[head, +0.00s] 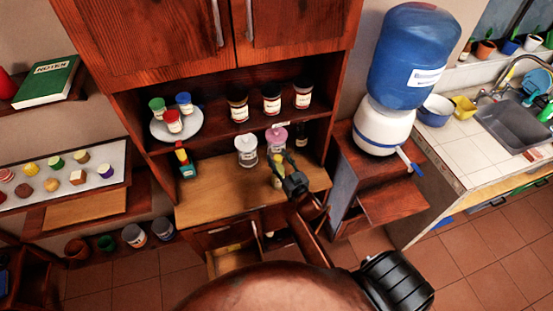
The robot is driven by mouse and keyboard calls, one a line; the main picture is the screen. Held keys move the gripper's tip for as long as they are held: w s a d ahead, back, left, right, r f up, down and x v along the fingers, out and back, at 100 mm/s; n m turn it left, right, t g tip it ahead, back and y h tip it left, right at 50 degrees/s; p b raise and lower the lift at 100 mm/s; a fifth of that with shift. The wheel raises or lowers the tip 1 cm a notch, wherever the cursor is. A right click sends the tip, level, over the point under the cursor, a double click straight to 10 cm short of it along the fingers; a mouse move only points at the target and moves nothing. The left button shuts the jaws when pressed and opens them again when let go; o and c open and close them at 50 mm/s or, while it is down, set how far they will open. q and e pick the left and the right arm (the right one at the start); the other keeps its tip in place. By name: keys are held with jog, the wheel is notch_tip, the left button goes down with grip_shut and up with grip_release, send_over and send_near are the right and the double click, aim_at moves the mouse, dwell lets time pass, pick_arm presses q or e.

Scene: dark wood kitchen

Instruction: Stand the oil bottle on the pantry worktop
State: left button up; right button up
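The pantry worktop (222,196) is a light wood surface inside the dark wood cupboard. A small yellowish bottle (277,182), which looks like the oil bottle, is upright at the right part of the worktop. My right gripper (280,163) reaches in from the lower right, with its dark fingers at this bottle's upper part. The fingers cover some of the bottle, and whether they press on it is too small to tell. Whether its base touches the wood is also unclear. My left gripper is not in view.
A clear jar (246,150) and a pink-lidded jar (276,138) stand just behind the gripper. A teal bottle with a red top (186,161) stands at the left. An open drawer (234,259) juts out below. The worktop's left front is clear.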

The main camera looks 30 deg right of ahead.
jog(key=s, duration=1.2)
jog(key=shift+a+r+b, duration=0.15)
jog(key=shift+a+b, duration=0.25)
notch_tip(320, 180, down, 20)
jog(key=s+a+r+g, duration=0.1)
jog(key=s+g, duration=0.2)
jog(key=g, duration=0.1)
jog(key=s+a+f+g, duration=0.1)
jog(key=s+f+g, duration=0.1)
jog(key=s+f, duration=0.35)
jog(key=s+f+g, duration=0.1)
jog(key=s+f, duration=0.2)
jog(key=f, duration=0.6)
jog(key=s+a+f+g, duration=0.1)
jog(key=s+f+g, duration=0.1)
jog(key=s+f, duration=0.35)
jog(key=s+f+g, duration=0.2)
jog(key=s+f, duration=0.4)
jog(key=s, duration=0.3)
jog(key=s+f+n+g, duration=0.1)
jog(key=s+f+g, duration=0.2)
jog(key=s+f, duration=0.3)
jog(key=s+a+f+n+g+y, duration=0.1)
jog(key=s+f, duration=0.5)
jog(key=s, duration=0.7)
jog(key=shift+s+f+g, duration=0.2)
jog(key=shift+f+g, duration=0.05)
jog(key=shift+g, duration=0.65)
